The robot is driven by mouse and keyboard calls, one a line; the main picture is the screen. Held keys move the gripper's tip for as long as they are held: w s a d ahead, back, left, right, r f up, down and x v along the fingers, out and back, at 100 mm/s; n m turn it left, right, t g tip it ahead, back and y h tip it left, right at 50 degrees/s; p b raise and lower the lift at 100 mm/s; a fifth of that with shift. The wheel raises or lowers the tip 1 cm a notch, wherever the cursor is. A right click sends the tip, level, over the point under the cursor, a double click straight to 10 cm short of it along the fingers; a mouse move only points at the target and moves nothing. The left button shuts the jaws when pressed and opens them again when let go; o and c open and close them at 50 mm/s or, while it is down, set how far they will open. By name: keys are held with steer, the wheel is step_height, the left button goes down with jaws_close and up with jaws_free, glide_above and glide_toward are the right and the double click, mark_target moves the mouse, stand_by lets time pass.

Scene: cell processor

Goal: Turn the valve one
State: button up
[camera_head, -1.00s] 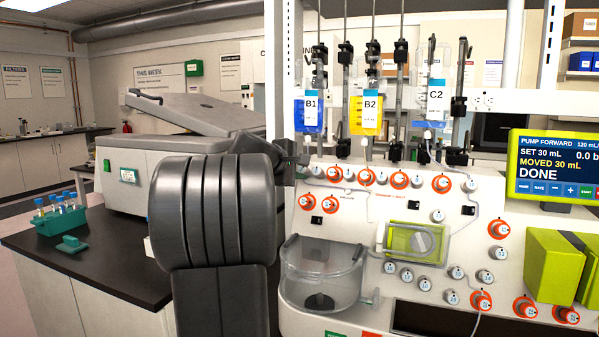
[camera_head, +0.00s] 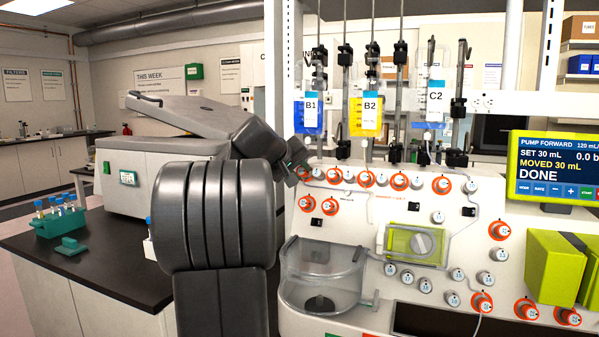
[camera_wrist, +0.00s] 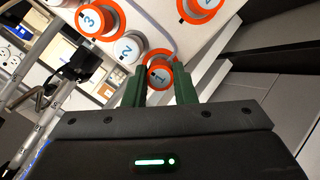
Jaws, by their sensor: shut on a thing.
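In the head view my gripper (camera_head: 301,168) is at the left end of the panel's top row of valves. It largely hides valve one there.
In the wrist view, valve two (camera_wrist: 128,47) and valve three (camera_wrist: 90,20) are close by, with another orange-ringed valve (camera_wrist: 201,6) to the upper right. Bags B1 (camera_head: 310,115) and B2 (camera_head: 370,115) hang above the panel. A clear basin (camera_head: 322,275) is below.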

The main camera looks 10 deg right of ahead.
steer(key=shift+m, duration=0.5)
steer(key=shift+f, duration=0.1)
steer(key=o, duration=0.9)
steer(key=shift+o, duration=0.5)
steer(key=shift+a, duration=0.15)
steer(key=shift+r, duration=0.35)
